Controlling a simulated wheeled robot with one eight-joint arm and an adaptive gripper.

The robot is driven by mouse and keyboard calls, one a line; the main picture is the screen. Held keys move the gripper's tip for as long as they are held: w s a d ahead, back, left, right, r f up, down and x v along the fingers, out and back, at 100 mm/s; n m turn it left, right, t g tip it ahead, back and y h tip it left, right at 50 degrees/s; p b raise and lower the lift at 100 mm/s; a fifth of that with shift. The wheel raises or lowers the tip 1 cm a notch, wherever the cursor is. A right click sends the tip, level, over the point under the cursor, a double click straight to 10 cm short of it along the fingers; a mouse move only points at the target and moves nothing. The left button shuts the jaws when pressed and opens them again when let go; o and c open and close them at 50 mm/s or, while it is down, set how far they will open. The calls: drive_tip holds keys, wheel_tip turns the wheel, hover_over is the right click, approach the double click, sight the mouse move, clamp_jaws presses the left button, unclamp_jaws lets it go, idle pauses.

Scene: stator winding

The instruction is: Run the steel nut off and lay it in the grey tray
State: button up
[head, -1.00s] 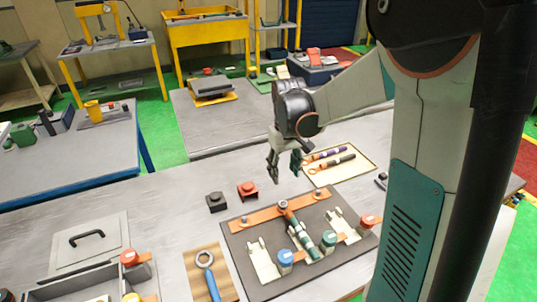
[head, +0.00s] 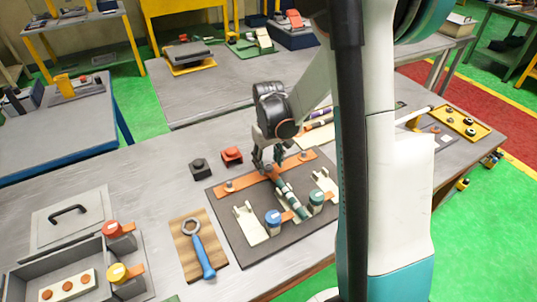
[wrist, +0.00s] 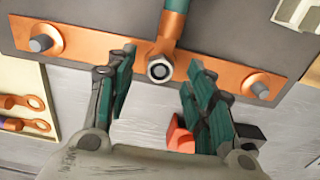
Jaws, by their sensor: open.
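The steel nut (wrist: 159,69) sits on a stud through the middle of the copper bar (wrist: 95,45), where a teal-sleeved lug (wrist: 174,15) meets it. My gripper (wrist: 160,62) is open, its two teal-padded fingers on either side of the nut and apart from it. In the head view my gripper (head: 268,165) is at the middle of the copper bar (head: 243,184) and hides the nut. A grey open box (head: 22,269) stands at front left, and a small grey panel (head: 440,137) lies at far right. I cannot tell which is the grey tray.
A red block (head: 231,155) and a black block (head: 200,167) stand behind the dark board (head: 226,217). Blue- and green-capped posts stand on the board. A ring wrench (head: 200,252) lies on wood at left. A yellow tray (head: 462,122) is at far right.

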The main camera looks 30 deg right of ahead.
drive_tip(key=shift+f, duration=0.5)
drive_tip(key=c, duration=1.1)
drive_tip(key=o, duration=1.1)
drive_tip(key=c, duration=0.4)
drive_tip(key=shift+o, duration=0.2)
